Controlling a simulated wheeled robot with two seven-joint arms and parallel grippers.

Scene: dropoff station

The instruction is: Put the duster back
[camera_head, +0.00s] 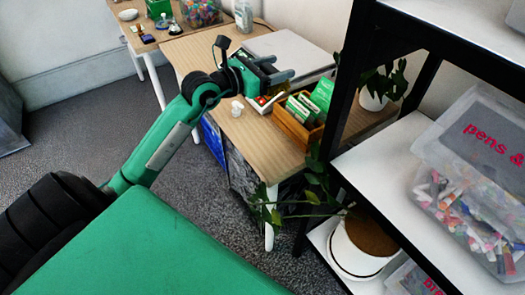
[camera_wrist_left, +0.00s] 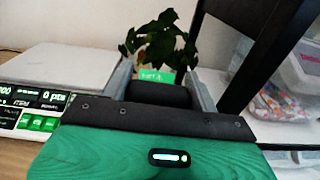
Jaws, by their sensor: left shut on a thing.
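My left gripper (camera_head: 284,67) is over the wooden table, beside the wooden tray, with its fingers pointing right. In the left wrist view a plain dark block (camera_wrist_left: 158,95) sits between the two grey fingers, and the gripper is shut on it. It looks like the duster, but its far side is hidden. In the head view the gripper hides most of it. My right gripper is not in view.
A wooden tray (camera_head: 287,126) with green boxes (camera_head: 320,95) stands below the gripper. A scale (camera_wrist_left: 68,67) with a lit display is behind it. A small white item (camera_head: 237,107) is at the table's front edge. A black-framed shelf (camera_head: 405,160) and a plant (camera_wrist_left: 157,40) stand right.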

